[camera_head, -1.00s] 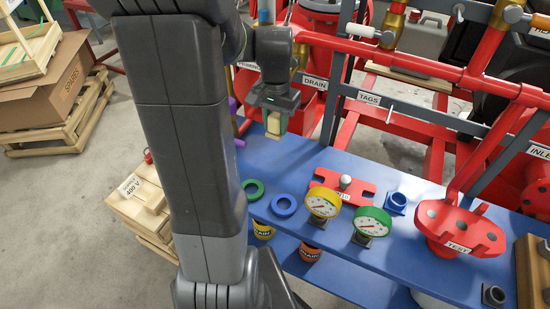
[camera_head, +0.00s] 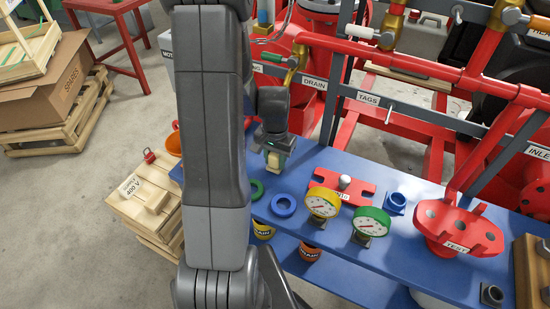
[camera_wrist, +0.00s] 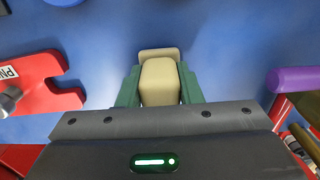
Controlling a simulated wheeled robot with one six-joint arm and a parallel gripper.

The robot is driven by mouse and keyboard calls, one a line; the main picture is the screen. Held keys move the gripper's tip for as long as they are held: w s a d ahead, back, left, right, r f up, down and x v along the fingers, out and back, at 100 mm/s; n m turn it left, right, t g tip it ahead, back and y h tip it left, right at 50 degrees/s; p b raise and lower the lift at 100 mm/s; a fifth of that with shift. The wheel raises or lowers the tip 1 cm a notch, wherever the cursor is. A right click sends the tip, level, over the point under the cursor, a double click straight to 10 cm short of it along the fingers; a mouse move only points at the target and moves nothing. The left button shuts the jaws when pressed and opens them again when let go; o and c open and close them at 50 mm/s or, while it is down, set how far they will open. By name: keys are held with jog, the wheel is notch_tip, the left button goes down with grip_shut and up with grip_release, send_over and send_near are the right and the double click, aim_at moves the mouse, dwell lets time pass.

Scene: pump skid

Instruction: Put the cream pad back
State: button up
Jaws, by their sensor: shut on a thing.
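The cream pad (camera_wrist: 160,82) is between the green fingers of my gripper (camera_wrist: 160,92) in the wrist view, with a flatter cream edge at its far end. In the head view my gripper (camera_head: 274,153) points down at the back left of the blue bench top (camera_head: 310,162), and the pad (camera_head: 273,161) shows at its tip. My gripper is shut on the pad, low over the bench. I cannot tell whether the pad touches the surface. My arm hides the bench's left end in the head view.
In front of the gripper are a green ring (camera_head: 253,190), a blue ring (camera_head: 283,205), a yellow gauge (camera_head: 322,203) and a red slotted plate (camera_head: 357,188). A purple cylinder (camera_wrist: 293,79) is close by on the right in the wrist view. Red pipework (camera_head: 420,75) stands behind the bench.

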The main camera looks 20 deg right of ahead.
jog(key=shift+f, duration=0.15)
jog(key=o, duration=1)
notch_tip(320, 180, up, 12)
jog(key=shift+r, duration=0.25)
